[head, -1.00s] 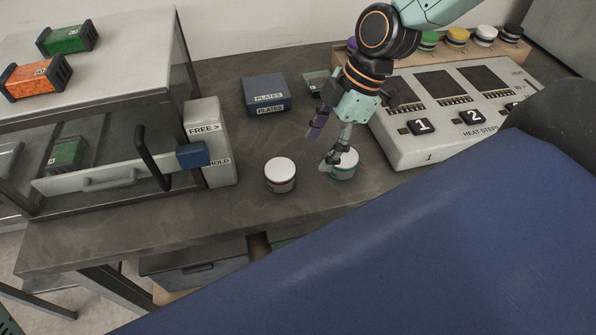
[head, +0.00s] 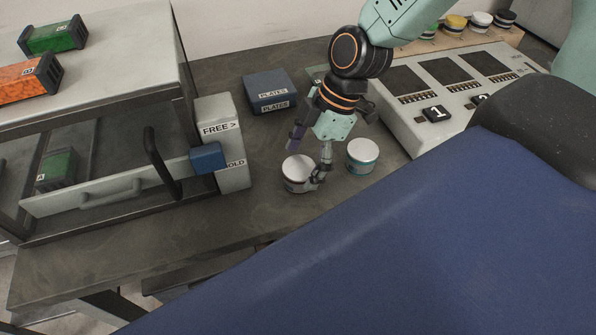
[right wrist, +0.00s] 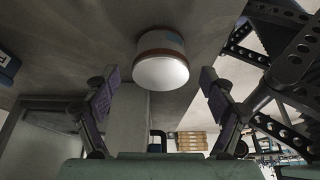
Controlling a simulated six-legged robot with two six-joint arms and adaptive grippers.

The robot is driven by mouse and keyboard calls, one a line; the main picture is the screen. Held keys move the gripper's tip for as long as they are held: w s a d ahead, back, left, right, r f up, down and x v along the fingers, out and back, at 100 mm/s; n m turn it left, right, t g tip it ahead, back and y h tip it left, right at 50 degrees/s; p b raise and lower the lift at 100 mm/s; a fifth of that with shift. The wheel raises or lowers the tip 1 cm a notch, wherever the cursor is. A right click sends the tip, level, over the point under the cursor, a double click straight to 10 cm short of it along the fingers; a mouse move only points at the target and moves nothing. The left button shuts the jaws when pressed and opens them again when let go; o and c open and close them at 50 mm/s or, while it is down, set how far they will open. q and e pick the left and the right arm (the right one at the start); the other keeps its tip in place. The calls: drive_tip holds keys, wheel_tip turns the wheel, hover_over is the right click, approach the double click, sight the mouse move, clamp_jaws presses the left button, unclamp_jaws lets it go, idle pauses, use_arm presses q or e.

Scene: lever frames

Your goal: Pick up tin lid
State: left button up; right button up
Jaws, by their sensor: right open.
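Two short round tins with white lids stand upright on the dark grey bench (head: 215,240). The left tin has a brown band, and its white lid (head: 299,165) is partly behind my right gripper. The right tin's lid (head: 363,149) is in full view above a teal band. My right gripper (head: 307,163) is open and empty, its fingers at the left tin. In the right wrist view the brown-banded tin's lid (right wrist: 160,73) faces the camera, ahead of and between the spread fingers (right wrist: 158,92). I cannot tell whether a finger touches it. My left gripper is not in view.
A blue PLATES box (head: 270,92) stands behind the tins. A white heater panel (head: 425,122) with black numbered buttons is at the right. A FREE/HOLD post with a blue slider (head: 207,158) and a drawer (head: 100,195) are at the left. The bench front is clear.

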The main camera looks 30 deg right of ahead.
drive_tip(key=shift+s+a+r, duration=0.1)
drive_tip(key=shift+s+a, duration=0.05)
drive_tip(key=shift+a, duration=0.05)
drive_tip(key=shift+c, duration=0.9)
drive_tip(key=shift+d, duration=0.2)
drive_tip(key=c, duration=0.5)
drive_tip(key=shift+a, duration=0.15)
drive_tip(key=c, duration=0.4)
